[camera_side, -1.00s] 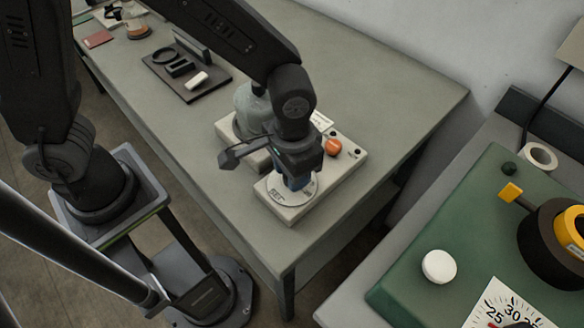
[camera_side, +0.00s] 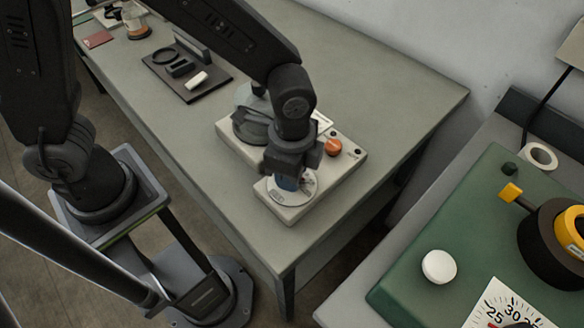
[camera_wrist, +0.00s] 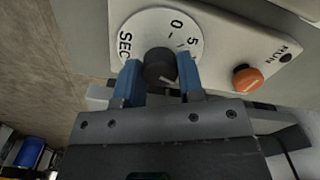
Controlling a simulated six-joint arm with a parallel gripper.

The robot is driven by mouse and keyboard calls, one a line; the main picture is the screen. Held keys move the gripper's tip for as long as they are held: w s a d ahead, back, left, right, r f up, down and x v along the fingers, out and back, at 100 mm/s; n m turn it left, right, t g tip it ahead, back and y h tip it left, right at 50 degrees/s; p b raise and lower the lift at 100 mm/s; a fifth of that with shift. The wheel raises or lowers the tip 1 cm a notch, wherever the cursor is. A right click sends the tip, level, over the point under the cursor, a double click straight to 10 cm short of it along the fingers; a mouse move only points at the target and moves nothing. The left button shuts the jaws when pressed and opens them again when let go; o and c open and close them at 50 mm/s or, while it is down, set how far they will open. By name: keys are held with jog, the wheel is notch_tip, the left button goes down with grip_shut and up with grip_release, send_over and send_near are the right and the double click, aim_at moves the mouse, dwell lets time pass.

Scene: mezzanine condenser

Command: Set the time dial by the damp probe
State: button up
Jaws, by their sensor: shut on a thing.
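The time dial is a white disc (camera_wrist: 140,30) with dark marks, among them "SEC", "0" and "5", and a dark central knob (camera_wrist: 160,66). It sits at the near end of a cream device (camera_side: 289,212) on the grey-green table. My gripper (camera_wrist: 163,84) is over the dial with its blue fingers on either side of the knob, shut on it. In the side view, my gripper (camera_side: 290,182) points down at the dial and hides the knob. I cannot make out a damp probe.
An orange knob (camera_side: 333,147) marked "RUN" in the wrist view is on the same device, close to my gripper. A black tray (camera_side: 187,74) with small parts lies farther back. A green machine (camera_side: 410,255) stands at right. The table's right side is clear.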

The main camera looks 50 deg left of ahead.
jog(key=shift+m, duration=2)
jog(key=o, duration=0.9)
notch_tip(320, 180, up, 14)
jog(key=shift+f, duration=0.1)
jog(key=s+a+r+n+t, duration=0.1)
jog(key=s+a+n+t, duration=0.1)
jog(key=a+n, duration=0.3)
jog(key=s+a+r+n+t, duration=0.1)
jog(key=s+a+n, duration=0.1)
jog(key=a+n, duration=0.4)
jog(key=s+a+r+n+t, duration=0.1)
jog(key=s+a+n+t, duration=0.1)
jog(key=a+n, duration=0.4)
jog(key=shift+s+a+t, duration=0.3)
jog(key=shift+s+a, duration=0.3)
